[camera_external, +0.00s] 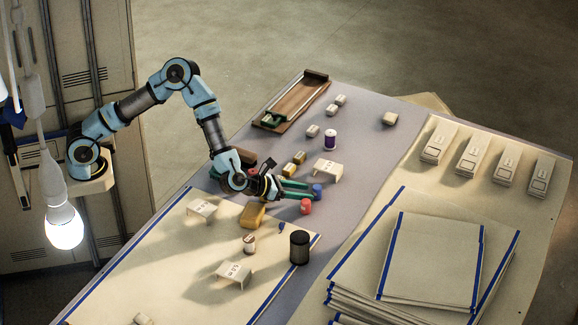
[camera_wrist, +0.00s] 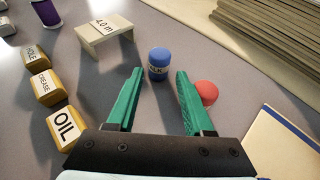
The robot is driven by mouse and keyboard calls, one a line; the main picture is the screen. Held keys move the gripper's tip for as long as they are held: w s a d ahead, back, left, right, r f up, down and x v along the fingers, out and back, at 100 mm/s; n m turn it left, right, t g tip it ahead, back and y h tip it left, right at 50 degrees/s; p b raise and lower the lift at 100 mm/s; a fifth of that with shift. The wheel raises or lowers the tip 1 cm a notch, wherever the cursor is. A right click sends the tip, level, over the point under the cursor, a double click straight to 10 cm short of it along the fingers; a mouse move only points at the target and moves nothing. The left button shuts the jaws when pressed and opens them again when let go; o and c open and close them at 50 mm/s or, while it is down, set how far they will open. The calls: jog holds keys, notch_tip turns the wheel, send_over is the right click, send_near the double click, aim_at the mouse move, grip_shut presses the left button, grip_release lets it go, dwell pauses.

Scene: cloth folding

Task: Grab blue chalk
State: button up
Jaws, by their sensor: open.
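The blue chalk (camera_wrist: 159,63) is a short blue cylinder with a label on its side, standing upright on the table. It also shows in the external view (camera_external: 318,191). My gripper (camera_wrist: 159,72) has green fingers and is open and empty. In the wrist view the blue chalk is between the fingertip lines, around the tips and nearer the left finger. I cannot tell whether a finger touches it. In the external view my gripper (camera_external: 311,190) is low over the table, its fingers pointing right at the chalk.
A red cylinder (camera_wrist: 207,92) stands just outside the right finger; it also shows in the external view (camera_external: 306,207). Wooden blocks marked OIL (camera_wrist: 66,127) and GREASE (camera_wrist: 46,87) lie left. A small white stand (camera_wrist: 103,33) is behind left. A black cylinder (camera_external: 299,247) stands nearer the front.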

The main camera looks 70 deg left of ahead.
aim_at(317, 191)
jog(key=x, duration=0.5)
jog(key=shift+w+r+p, duration=0.2)
jog(key=shift+r+p, duration=0.15)
grip_shut()
